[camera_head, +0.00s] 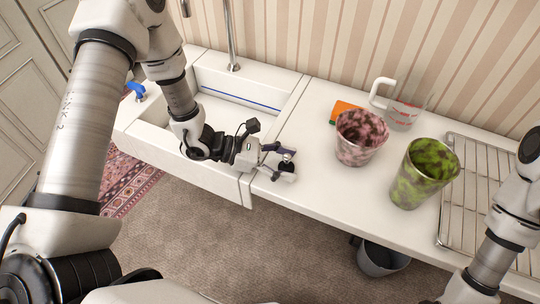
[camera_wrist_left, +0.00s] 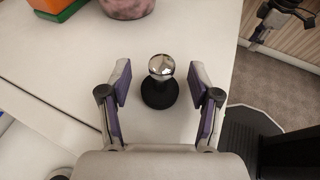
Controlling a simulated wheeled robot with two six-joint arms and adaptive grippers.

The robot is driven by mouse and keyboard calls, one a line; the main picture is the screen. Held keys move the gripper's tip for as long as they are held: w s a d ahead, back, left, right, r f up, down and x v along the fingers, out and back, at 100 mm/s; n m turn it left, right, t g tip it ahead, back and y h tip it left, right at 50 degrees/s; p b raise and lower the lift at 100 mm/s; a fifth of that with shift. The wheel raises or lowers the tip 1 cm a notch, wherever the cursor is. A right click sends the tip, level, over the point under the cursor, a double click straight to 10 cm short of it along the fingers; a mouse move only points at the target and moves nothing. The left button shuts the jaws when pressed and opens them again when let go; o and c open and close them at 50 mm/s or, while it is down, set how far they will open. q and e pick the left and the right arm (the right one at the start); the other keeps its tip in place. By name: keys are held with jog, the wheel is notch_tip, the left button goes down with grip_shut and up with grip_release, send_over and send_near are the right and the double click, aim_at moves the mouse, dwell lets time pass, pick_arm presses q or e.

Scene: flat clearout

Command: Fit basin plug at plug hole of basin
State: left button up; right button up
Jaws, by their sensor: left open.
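The basin plug (camera_wrist_left: 161,87) has a chrome knob on a black base and stands upright on the white counter. My left gripper (camera_wrist_left: 160,88) is open, with one finger on each side of the plug and a gap on both sides. In the head view the left gripper (camera_head: 283,163) is over the counter's front edge, right of the basin, and partly covers the plug (camera_head: 287,167). The white basin (camera_head: 235,88) is at the left; my left arm hides part of its inside, and the plug hole does not show. Part of my right gripper (camera_wrist_left: 272,24) seems to show small in the wrist view.
A pink mottled cup (camera_head: 360,140), green mottled cup (camera_head: 421,175), orange sponge (camera_head: 343,110) and glass jug (camera_head: 402,112) stand to the right. A wire rack (camera_head: 485,190) lies beyond. The tap (camera_head: 231,45) rises behind the basin. A bin (camera_head: 382,260) is below.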

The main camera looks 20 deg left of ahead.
pick_arm(q)
jog(key=p+v, duration=0.1)
jog(key=v, duration=1)
jog(key=shift+r+p, duration=0.15)
jog(key=shift+p, duration=0.2)
jog(key=shift+s+a, duration=0.25)
jog(key=shift+a, duration=0.2)
jog(key=shift+a, duration=0.1)
